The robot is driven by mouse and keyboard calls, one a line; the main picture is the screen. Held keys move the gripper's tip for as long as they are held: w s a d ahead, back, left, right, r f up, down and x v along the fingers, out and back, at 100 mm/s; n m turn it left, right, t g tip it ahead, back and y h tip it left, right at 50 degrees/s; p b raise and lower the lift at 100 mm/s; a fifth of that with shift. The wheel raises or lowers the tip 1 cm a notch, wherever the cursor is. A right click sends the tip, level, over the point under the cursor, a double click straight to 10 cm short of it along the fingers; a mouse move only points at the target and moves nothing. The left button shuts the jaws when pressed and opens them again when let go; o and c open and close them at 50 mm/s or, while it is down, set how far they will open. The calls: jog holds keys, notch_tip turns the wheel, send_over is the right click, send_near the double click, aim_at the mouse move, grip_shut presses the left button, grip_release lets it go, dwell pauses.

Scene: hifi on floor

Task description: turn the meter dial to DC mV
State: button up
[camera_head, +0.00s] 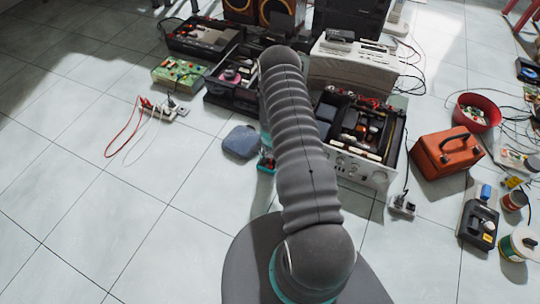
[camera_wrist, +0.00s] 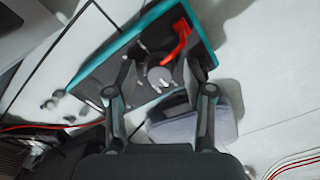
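The meter has a dark face and a teal rim (camera_wrist: 88,72). In the wrist view it lies tilted across the upper middle, with a red plug (camera_wrist: 181,38) at its right end. A round grey dial (camera_wrist: 160,75) shows on its face; its markings are too small to read. My gripper (camera_wrist: 160,68) is open, one finger on each side of the dial, with gaps visible; I cannot tell whether the tips touch the meter. In the head view only a teal bit of the meter (camera_head: 265,165) shows beside my arm, which hides the rest and my gripper.
A blue-grey pouch (camera_head: 241,142) lies left of my arm; it also shows in the wrist view (camera_wrist: 190,128). An opened silver amplifier (camera_head: 352,172) stands right of my arm, an orange case (camera_head: 447,154) farther right. Red and white leads (camera_head: 134,128) lie left. The left front floor is clear.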

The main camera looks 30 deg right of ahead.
grip_shut()
jog(key=shift+m+b, duration=0.4)
jog(key=shift+b, duration=0.1)
jog(key=m+b, duration=0.2)
jog(key=m, duration=0.1)
jog(key=shift+f+b, duration=0.15)
jog(key=shift+b, duration=0.25)
jog(key=m+b, duration=0.3)
jog(key=m, duration=0.2)
jog(key=shift+b, duration=0.3)
jog(key=m+b, duration=0.2)
jog(key=m, duration=0.2)
jog(key=shift+m, duration=0.4)
jog(key=shift+m+b, duration=0.85)
jog(key=shift+m, duration=1.15)
jog(key=shift+r, duration=0.2)
